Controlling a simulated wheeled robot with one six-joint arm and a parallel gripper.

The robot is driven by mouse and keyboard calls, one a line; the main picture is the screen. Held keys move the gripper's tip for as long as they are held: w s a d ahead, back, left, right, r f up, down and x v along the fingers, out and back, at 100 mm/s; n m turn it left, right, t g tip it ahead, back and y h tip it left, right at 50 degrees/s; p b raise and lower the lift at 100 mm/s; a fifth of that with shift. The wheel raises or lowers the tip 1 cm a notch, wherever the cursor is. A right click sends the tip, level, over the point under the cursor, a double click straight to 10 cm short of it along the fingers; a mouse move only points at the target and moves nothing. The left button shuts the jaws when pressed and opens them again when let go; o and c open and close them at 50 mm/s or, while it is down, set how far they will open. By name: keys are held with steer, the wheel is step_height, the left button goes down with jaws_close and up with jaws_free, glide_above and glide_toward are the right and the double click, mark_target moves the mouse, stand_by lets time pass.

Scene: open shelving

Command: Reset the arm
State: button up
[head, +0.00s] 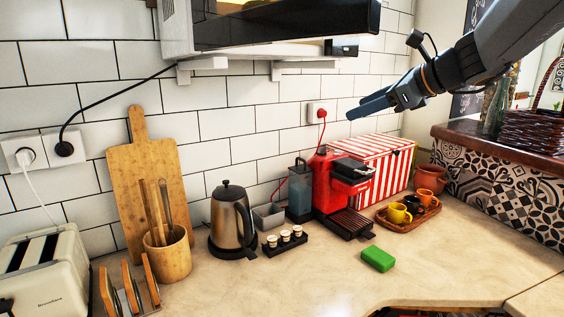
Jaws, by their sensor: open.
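My gripper (371,105) is at the upper right of the head view, at the end of my arm that comes in from the top right corner. It is empty, and its fingers point left and slightly down. They are in the air above the counter, in front of the white tiled wall and above the red and white striped box (388,163). The gap between the fingers is hard to see from this side.
The counter holds a toaster (45,275), a kettle (232,222), a red coffee machine (335,186), a tray of cups (408,217) and a green block (378,259). A microwave (270,30) hangs above. A tiled ledge (500,190) stands right. The front middle counter is clear.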

steer(key=s+f+n+g+h, duration=0.2)
steer(key=s+f+n, duration=0.6)
steer(key=f, duration=0.4)
steer(key=s+f+n+g+h, duration=0.3)
steer(key=s+f+n, duration=0.5)
steer(key=f, duration=0.4)
steer(key=s+f+n+g+h, duration=0.2)
steer(key=s+f+n+g, duration=0.2)
steer(key=s+f+n, duration=0.4)
steer(key=shift+s+a+f+h, duration=0.4)
steer(key=shift+s+f, duration=0.3)
steer(key=shift+f, duration=1.3)
